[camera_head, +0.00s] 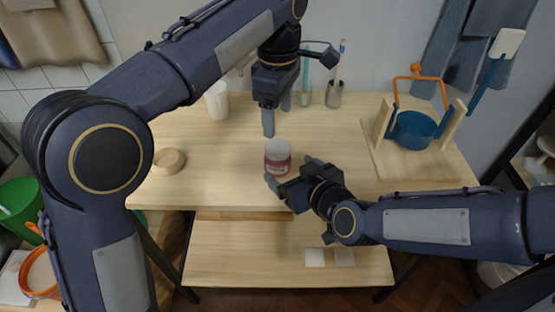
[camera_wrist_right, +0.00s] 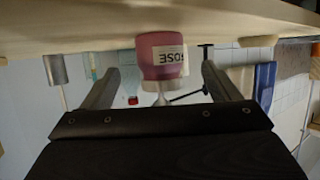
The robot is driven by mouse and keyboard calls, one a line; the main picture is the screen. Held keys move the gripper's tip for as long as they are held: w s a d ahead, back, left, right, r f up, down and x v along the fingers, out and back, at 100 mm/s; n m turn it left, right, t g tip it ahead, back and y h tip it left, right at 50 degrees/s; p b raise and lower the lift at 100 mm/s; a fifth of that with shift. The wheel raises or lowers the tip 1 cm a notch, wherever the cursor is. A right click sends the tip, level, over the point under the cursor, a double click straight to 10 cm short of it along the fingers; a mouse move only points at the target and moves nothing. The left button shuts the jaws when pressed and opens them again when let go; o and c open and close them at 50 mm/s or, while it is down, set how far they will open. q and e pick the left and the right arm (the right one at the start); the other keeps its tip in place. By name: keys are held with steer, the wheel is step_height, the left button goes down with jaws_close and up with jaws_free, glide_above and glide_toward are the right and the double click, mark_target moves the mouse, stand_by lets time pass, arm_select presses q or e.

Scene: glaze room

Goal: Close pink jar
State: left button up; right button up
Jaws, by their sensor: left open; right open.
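The pink jar (camera_head: 278,164) stands upright near the front middle of the table, with a white top and a pale label. I cannot tell whether the white part is a neck or a lid. It also shows upside down in the right wrist view (camera_wrist_right: 160,52), with ROSE on its label. A round, pale wooden lid-like piece (camera_head: 169,160) lies on the table to the left. My right gripper (camera_head: 290,173) is open, its fingers apart on either side of the jar's near side. My left gripper (camera_head: 276,117) is open and empty above the jar.
A wooden stand (camera_head: 412,158) with a blue bowl (camera_head: 415,131) stands at the right. A white cup (camera_head: 217,101) and a glass with brushes (camera_head: 334,94) are at the back. The table's front edge is close below my right gripper. Table between wooden piece and jar is clear.

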mark_target(278, 147)
steer(key=x, duration=0.7)
steer(key=shift+w+a+f, duration=0.1)
steer(key=shift+w+f, duration=0.05)
steer(key=shift+w, duration=0.05)
steer(key=shift+c, duration=0.2)
steer(key=c, duration=1.7)
arm_select(q)
steer(key=m, duration=0.4)
arm_select(e)
jaws_close()
arm_select(q)
steer(key=m, duration=0.5)
steer(key=shift+f, duration=0.1)
steer(key=shift+f, duration=3.9)
steer(key=shift+c, duration=0.4)
